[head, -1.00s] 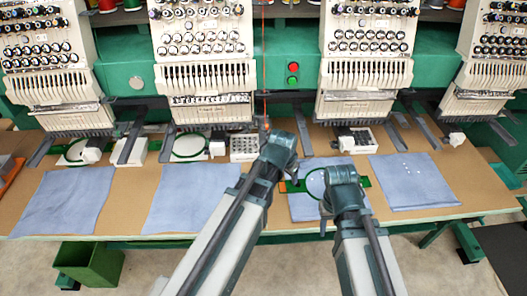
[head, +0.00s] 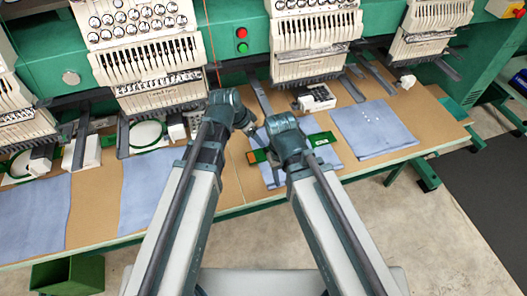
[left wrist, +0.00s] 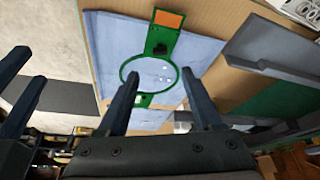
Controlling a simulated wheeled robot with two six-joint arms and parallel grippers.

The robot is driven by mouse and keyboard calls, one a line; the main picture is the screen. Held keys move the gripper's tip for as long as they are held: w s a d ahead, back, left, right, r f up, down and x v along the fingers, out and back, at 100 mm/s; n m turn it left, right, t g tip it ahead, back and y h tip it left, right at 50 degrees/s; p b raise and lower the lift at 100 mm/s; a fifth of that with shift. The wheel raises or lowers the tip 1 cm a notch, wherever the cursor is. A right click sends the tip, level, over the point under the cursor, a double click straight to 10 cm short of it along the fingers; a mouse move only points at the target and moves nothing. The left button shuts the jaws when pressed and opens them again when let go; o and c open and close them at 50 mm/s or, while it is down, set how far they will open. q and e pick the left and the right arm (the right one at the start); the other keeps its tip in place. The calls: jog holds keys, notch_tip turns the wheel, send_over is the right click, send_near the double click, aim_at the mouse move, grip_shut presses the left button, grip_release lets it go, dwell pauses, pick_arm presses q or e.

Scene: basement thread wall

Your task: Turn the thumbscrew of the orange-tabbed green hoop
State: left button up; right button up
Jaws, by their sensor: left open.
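The green hoop (left wrist: 124,72) with an orange tab (left wrist: 168,18) lies on a blue cloth in the left wrist view. A small dark piece (left wrist: 160,48) sits where the tab meets the ring; I cannot tell if it is the thumbscrew. My left gripper (left wrist: 160,76) is open and empty, its fingers in front of the ring with a gap between. In the head view the orange tab (head: 258,156) and the opposite green tab (head: 321,139) show; my right wrist hides much of the ring. My right gripper (left wrist: 30,65) shows at the left edge, fingers apart.
Embroidery machine heads (head: 315,45) stand behind the brown table (head: 232,180). A dark grey machine arm (left wrist: 275,50) lies right of the hoop. A white box with dark items (head: 315,98) stands behind it. Another blue cloth (head: 372,128) lies to the right.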

aim_at(265, 150)
pick_arm(q)
jog(key=b+x, duration=0.9)
jog(key=x, duration=0.1)
jog(key=shift+d+f, duration=0.2)
jog(key=shift+f, duration=0.1)
grip_shut()
